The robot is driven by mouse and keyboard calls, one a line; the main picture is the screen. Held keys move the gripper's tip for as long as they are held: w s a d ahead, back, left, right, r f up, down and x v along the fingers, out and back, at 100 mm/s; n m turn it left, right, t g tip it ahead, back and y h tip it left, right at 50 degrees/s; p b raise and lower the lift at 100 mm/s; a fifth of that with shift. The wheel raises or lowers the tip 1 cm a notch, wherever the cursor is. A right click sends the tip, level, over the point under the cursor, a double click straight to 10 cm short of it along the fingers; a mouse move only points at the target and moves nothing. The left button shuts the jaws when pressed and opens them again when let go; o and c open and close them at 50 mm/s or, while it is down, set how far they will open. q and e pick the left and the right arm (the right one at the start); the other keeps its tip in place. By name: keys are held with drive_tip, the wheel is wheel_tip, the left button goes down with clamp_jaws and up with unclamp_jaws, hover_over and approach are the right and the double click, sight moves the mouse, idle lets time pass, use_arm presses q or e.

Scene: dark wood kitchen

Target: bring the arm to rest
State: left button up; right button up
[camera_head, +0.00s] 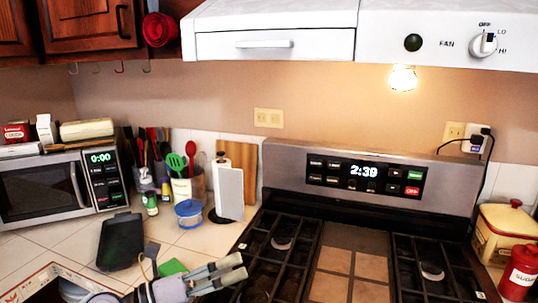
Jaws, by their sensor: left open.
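My left gripper (231,273) comes in low in the picture, over the near left edge of the stove (332,266). Its two grey fingers point right and are apart, with nothing seen between them. Part of my left arm shows at the bottom edge. My right gripper does not show.
A dark tray-like object (121,241) and a green item (172,267) lie on the tiled counter left of my gripper. A blue-lidded container (189,213), utensils and a microwave (46,188) stand behind. Red and yellow canisters (505,231) stand at right. The range hood (270,32) hangs above.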

use_arm(q)
drive_tip(key=w+a+n+t+y, duration=0.1)
drive_tip(key=a+n+t+y, duration=0.45)
drive_tip(key=n, duration=0.55)
drive_tip(key=w+a+n+t+y, duration=0.1)
drive_tip(key=a+n+t+y, duration=0.35)
drive_tip(key=n+t, duration=0.4)
drive_tip(key=s+a+f+n+g+y, duration=0.3)
drive_tip(key=f+n+g+y, duration=0.1)
drive_tip(key=f+n, duration=0.25)
drive_tip(key=s+a+f+n+g+y, duration=0.35)
drive_tip(key=f+n, duration=0.25)
drive_tip(key=f, duration=0.2)
drive_tip(key=s+d+f+n+g+h, duration=0.1)
drive_tip(key=s+d+f+n+g, duration=0.15)
drive_tip(key=s+f+g, duration=0.65)
drive_tip(key=s+d+f+n+g, duration=0.1)
drive_tip(key=s+f+n+g, duration=0.35)
drive_tip(key=s, duration=0.85)
wheel_tip(320, 180, down, 26)
drive_tip(key=m, duration=0.2)
drive_tip(key=s+a+f, duration=0.3)
drive_tip(key=s+f, duration=1.4)
drive_tip(key=shift+s+a+f, duration=0.15)
drive_tip(key=shift+s+f, duration=0.1)
drive_tip(key=shift+s, duration=0.05)
